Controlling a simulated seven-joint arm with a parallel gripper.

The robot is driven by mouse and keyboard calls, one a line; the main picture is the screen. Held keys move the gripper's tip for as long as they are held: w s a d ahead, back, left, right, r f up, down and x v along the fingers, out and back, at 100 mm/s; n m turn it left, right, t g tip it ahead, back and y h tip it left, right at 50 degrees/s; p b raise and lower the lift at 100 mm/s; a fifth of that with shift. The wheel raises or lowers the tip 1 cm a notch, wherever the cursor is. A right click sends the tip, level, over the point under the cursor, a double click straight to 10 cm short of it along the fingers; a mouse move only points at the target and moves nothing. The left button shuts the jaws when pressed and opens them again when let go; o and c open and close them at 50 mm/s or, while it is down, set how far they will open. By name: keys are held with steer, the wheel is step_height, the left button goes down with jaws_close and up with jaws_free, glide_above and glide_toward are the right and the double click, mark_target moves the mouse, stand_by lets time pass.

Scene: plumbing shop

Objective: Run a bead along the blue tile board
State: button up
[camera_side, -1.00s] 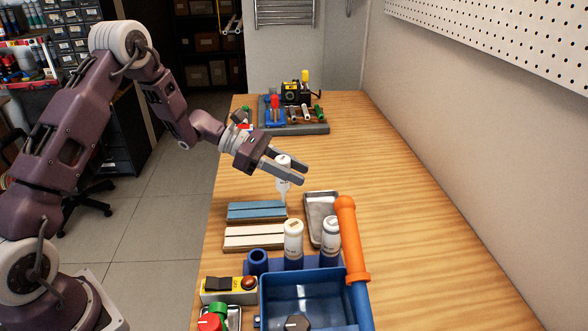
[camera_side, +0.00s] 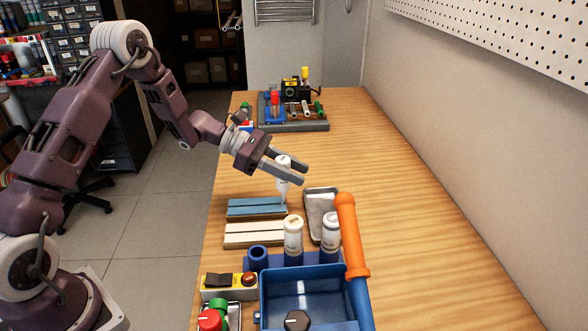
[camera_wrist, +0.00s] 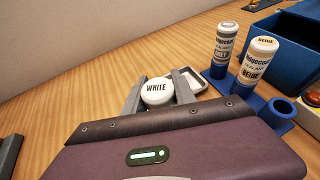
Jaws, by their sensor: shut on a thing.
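My gripper (camera_side: 299,172) is shut on a white bottle (camera_side: 283,187) with its nozzle pointing down. The nozzle tip is at the right end of the blue tile board (camera_side: 250,214); I cannot tell whether it touches. The board lies flat, with a groove line along its length. In the wrist view, the bottle's cap (camera_wrist: 157,92) reads WHITE and sits between my two fingers. The blue board is hidden there. No bead can be made out on it.
A pale tile board (camera_side: 255,241) lies in front of the blue one. A grey tray (camera_side: 309,215) is to the right. Two cartridges, grey (camera_wrist: 224,45) and beige (camera_wrist: 257,65), stand in a blue rack (camera_wrist: 275,122). A blue bin (camera_side: 305,278) and an orange-handled tool (camera_side: 350,238) are nearer.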

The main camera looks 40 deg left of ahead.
steer(key=o, duration=0.5)
steer(key=shift+c, duration=0.2)
steer(key=shift+s, duration=0.1)
steer(key=c, duration=0.5)
steer(key=shift+o, duration=0.2)
steer(key=shift+s+a, duration=0.6)
steer(key=shift+a, duration=0.05)
steer(key=o, duration=0.5)
steer(key=shift+c, duration=0.2)
steer(key=c, duration=0.5)
steer(key=shift+o, duration=0.2)
steer(key=shift+s+a, duration=0.65)
steer(key=shift+a, duration=0.05)
